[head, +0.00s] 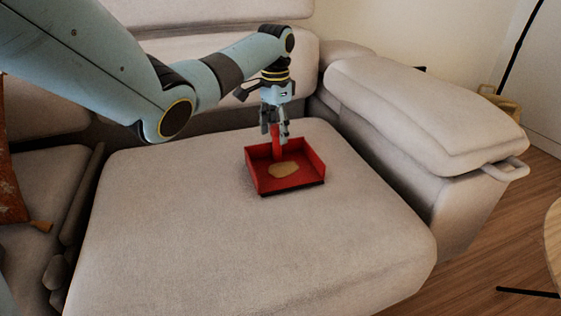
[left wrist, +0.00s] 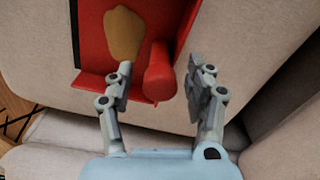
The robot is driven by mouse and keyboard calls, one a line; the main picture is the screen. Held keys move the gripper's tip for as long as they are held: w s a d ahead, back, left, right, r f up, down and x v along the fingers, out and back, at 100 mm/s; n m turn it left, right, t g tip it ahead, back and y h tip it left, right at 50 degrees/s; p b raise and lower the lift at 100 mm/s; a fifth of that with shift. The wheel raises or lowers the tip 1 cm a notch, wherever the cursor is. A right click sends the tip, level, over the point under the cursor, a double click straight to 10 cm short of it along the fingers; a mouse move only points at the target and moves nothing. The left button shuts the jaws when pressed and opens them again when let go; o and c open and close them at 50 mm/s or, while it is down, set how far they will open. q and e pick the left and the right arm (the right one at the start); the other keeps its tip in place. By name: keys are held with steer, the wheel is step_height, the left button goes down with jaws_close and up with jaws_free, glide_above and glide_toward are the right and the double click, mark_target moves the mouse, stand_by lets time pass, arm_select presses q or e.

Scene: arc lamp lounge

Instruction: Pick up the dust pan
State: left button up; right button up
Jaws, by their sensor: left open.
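The red dust pan (head: 309,168) lies on the seat cushion of the sofa, with a tan patch (head: 283,170) on its floor. Its red handle (left wrist: 159,73) points back toward my left gripper. My left gripper (head: 275,134) is above the back edge of the pan, pointing down. In the left wrist view the fingers of my left gripper (left wrist: 158,80) are apart, one on each side of the handle, with a gap to the right finger. The left finger looks close to the handle; I cannot tell if it touches. My right gripper is in neither view.
The pale sofa cushion (head: 200,250) is wide and clear around the pan. A thick armrest (head: 420,110) rises at the right, and the backrest (head: 190,50) stands behind. An orange cushion (head: 12,190) is at the left edge. A round table edge (head: 553,240) shows at the far right.

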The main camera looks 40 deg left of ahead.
arm_select(q)
jaws_close()
steer(key=shift+r, duration=0.15)
stand_by(0.4)
